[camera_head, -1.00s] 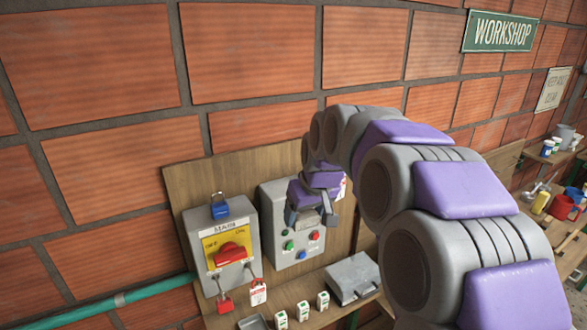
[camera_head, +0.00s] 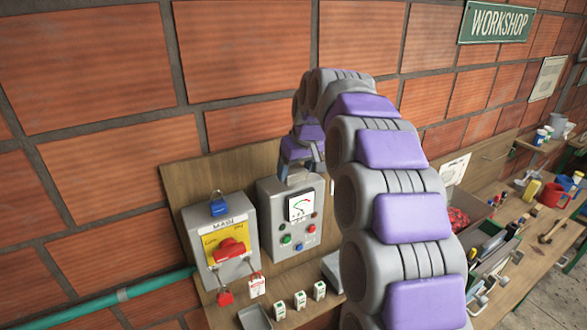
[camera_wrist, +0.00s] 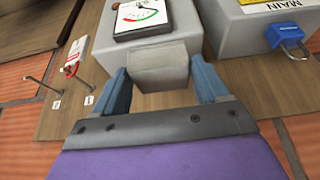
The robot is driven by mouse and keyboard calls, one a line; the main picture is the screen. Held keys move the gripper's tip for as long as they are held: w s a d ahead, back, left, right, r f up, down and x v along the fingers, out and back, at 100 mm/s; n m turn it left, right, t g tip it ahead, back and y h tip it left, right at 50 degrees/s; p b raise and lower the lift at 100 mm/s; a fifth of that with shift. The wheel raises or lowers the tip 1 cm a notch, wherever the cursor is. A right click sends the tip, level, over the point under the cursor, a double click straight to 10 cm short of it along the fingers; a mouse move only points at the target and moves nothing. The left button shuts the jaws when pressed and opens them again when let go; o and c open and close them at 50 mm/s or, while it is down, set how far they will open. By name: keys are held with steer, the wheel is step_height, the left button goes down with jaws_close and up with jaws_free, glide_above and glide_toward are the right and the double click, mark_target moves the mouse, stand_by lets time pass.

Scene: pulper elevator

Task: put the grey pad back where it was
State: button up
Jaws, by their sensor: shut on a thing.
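In the wrist view, a grey block that looks like the grey pad (camera_wrist: 160,67) sits between the two blue fingers of my gripper (camera_wrist: 161,87). The gripper is shut on it, with a finger on each side. The pad overlaps the edge of the grey control box (camera_wrist: 180,42), close to the gauge; I cannot tell whether they touch. In the head view, my gripper (camera_head: 299,165) is at the top of the same control box (camera_head: 266,217), just above its gauge (camera_head: 300,206). The pad is hard to make out there.
The MAIN switch box (camera_head: 221,250) with its red handle and blue padlock (camera_head: 219,205) stands left of the control box. Small green-and-white blocks (camera_head: 300,299) stand on the shelf below. My arm hides part of a grey case (camera_head: 333,268). A cluttered workbench (camera_head: 530,255) is at right.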

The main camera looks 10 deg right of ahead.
mark_target(294, 169)
steer(key=w, duration=0.3)
steer(key=shift+w+f+p, duration=0.2)
steer(key=shift+w+p, duration=0.1)
steer(key=shift+p, duration=0.1)
steer(key=shift+w+d, duration=0.35)
steer(key=shift+w, duration=0.15)
steer(key=shift+w, duration=0.15)
steer(key=shift+a+f+p, duration=0.15)
steer(key=shift+f+p, duration=0.4)
steer(key=shift+f, duration=1.25)
steer(key=shift+f, duration=0.2)
steer(key=o, duration=0.9)
steer(key=shift+o, duration=0.2)
